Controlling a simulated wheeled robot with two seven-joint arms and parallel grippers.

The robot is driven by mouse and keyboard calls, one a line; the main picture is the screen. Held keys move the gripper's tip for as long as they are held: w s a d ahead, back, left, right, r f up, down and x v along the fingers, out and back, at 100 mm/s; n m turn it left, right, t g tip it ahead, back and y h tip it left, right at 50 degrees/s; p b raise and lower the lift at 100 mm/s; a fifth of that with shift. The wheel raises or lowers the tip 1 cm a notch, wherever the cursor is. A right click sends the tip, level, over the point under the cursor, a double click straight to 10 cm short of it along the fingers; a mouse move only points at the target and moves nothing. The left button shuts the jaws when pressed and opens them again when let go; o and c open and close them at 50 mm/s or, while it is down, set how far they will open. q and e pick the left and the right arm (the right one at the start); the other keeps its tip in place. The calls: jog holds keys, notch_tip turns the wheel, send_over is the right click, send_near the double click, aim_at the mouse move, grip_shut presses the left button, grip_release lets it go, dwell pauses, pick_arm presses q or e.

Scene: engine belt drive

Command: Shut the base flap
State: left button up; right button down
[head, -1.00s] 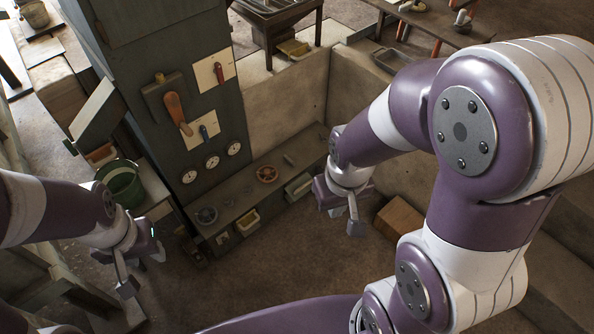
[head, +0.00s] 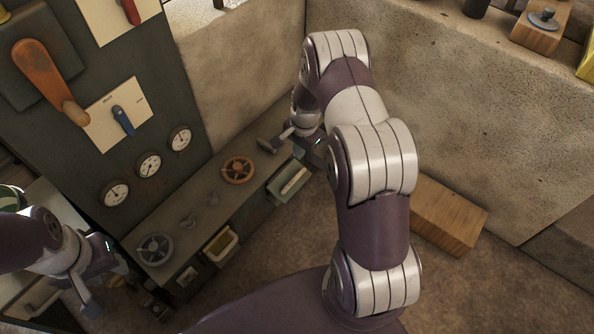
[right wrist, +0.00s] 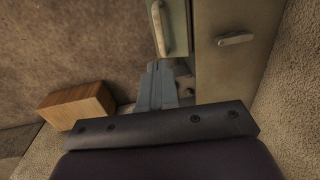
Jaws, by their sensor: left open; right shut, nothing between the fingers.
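A pale green flap with a light bar handle (head: 289,182) juts out at the right end of the machine's low base (head: 205,205), so it looks open. In the right wrist view the flap (right wrist: 177,28) hangs just beyond my fingertips. My right gripper (head: 314,150) is shut and empty, close beside the flap's far end. In the right wrist view its fingers (right wrist: 160,68) lie together at the flap's near end; I cannot tell whether they touch it. My left gripper (head: 100,285) is open and empty, left of the base.
Handwheels (head: 238,170) and small levers stand on the base's ledge. A yellow-lined bin (head: 221,244) sits in its front. A wooden block (head: 447,215) lies on the floor to the right, beside a concrete wall (head: 430,110). The floor before the base is clear.

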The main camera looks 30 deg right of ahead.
aim_at(295, 178)
jog(key=f+b, duration=0.2)
jog(key=f, duration=0.2)
jog(key=f+b, duration=0.2)
jog(key=f, duration=0.2)
jog(key=w+f+b, duration=0.1)
jog(key=f+b, duration=0.1)
jog(key=f, duration=0.2)
jog(key=shift+w+a+f, duration=0.1)
jog(key=shift+a+f, duration=0.2)
pick_arm(q)
notch_tip(295, 178, down, 7)
